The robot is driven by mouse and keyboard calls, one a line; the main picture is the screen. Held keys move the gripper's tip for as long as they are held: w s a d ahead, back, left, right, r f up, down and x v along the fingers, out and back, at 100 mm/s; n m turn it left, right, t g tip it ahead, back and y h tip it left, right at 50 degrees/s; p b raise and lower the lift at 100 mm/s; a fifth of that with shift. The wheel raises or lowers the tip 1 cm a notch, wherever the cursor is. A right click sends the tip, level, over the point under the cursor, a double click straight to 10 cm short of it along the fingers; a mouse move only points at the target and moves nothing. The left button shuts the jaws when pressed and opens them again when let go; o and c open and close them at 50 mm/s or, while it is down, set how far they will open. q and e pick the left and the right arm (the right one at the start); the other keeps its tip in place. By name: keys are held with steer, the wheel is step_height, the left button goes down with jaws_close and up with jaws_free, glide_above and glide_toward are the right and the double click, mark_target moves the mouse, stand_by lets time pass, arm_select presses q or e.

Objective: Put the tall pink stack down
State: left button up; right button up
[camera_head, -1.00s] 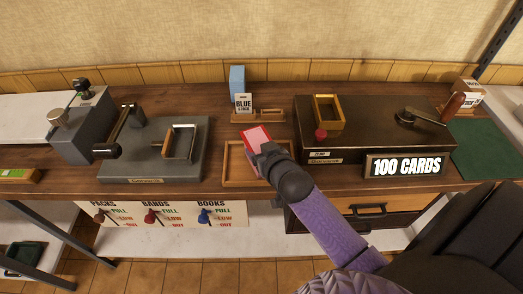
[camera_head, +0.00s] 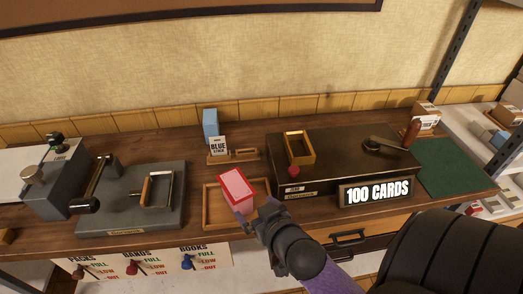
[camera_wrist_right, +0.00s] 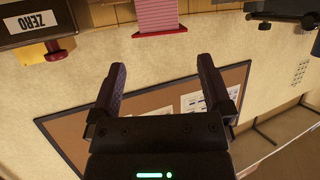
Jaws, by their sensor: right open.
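The pink stack (camera_head: 237,186), a pink block with red edges, stands at the right part of the shallow wooden tray (camera_head: 208,208) on the bench. In the right wrist view the striped pink stack (camera_wrist_right: 160,14) shows at the top edge, with a red layer at its end. My right gripper (camera_head: 250,216) is at the near side of the stack. In the wrist view its fingers (camera_wrist_right: 163,66) are spread wide, with nothing between them and a gap to the stack. My left gripper is not in view.
Behind the tray are a blue stack (camera_head: 211,124) and its sign (camera_head: 219,146). A dark machine (camera_head: 345,150) with a red knob and a "100 CARDS" display (camera_head: 376,192) stands to the right. A grey lever press (camera_head: 130,200) stands to the left. A green mat (camera_head: 450,165) is clear.

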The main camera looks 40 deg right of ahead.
steer(key=s+a+f+n+g+y, duration=0.1)
steer(key=s+a+f+g, duration=0.15)
steer(key=s+f, duration=0.5)
steer(key=s+a+f+n+g, duration=0.1)
steer(key=s+f+g, duration=0.3)
steer(key=f, duration=0.6)
steer(key=s+a+f+n+g+y, duration=0.1)
steer(key=s+a+f+g, duration=0.15)
steer(key=s+f, duration=0.5)
steer(key=s+f+n+g, duration=0.1)
steer(key=s+f+g, duration=0.2)
steer(key=s, duration=0.6)
step_height(320, 180, down, 3)
steer(key=shift+s+d+r+g, duration=0.15)
steer(key=shift+s+d+g, duration=0.15)
steer(key=shift+s, duration=0.1)
